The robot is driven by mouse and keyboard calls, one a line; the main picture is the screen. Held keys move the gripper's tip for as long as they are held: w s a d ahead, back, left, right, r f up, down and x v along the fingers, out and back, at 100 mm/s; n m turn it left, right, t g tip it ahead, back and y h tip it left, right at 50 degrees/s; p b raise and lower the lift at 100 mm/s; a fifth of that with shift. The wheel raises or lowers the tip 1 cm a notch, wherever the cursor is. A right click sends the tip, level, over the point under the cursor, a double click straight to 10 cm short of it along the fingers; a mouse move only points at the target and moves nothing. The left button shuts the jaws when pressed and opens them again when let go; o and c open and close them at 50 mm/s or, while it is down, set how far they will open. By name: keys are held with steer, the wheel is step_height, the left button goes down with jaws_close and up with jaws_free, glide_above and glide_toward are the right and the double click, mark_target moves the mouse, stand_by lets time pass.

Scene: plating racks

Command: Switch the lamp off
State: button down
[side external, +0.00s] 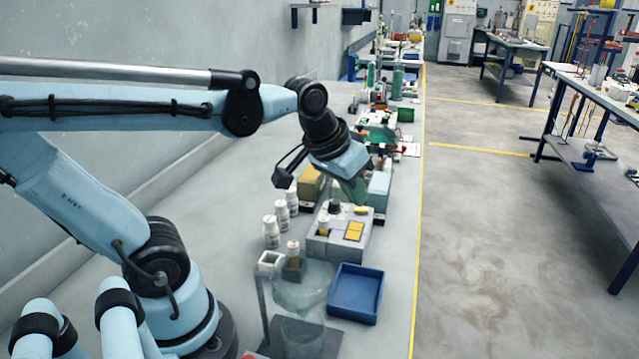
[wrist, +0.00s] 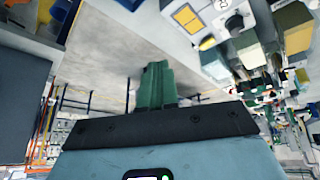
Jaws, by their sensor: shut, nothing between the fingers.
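A grey box unit (side external: 325,247) stands on the bench with a lit-looking orange panel (side external: 355,231), a black knob (side external: 335,207) and a small yellow part (side external: 361,210) on top. I cannot tell for sure which part is the lamp or its switch. In the wrist view the orange panel (wrist: 187,18), the black knob (wrist: 234,22) and the yellow part (wrist: 207,43) show at upper right. My gripper (side external: 357,190) hangs just above and behind the box, apart from the panel. Its green fingers (wrist: 157,82) are shut and empty.
A blue tray (side external: 355,292) sits in front of the box. White bottles (side external: 271,232) and a small brass-topped piece (side external: 293,250) stand to its left, near clear glassware (side external: 302,292). A pale blue block (side external: 379,190) and a tan block (side external: 311,182) stand behind.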

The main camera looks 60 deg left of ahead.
steer(key=s+d+f+m, duration=0.1)
steer(key=s+d+f+m+t, duration=0.1)
steer(key=shift+s+f, duration=0.3)
steer(key=shift+f, duration=0.1)
steer(key=c, duration=1.7)
jaws_free()
steer(key=shift+s+d+f, duration=0.1)
steer(key=shift+f, duration=0.05)
steer(key=shift+o, duration=1.3)
steer(key=o, duration=0.4)
steer(key=w+a+r+m+g, duration=0.2)
steer(key=w+a+r+m, duration=0.2)
steer(key=w+a, duration=0.1)
steer(key=shift+w+g, duration=0.3)
steer(key=m+g, duration=0.4)
steer(key=m, duration=0.1)
glide_above(355, 209)
step_height(355, 209, down, 12)
steer(key=shift+a+f, duration=0.1)
steer(key=shift+c, duration=0.4)
jaws_close()
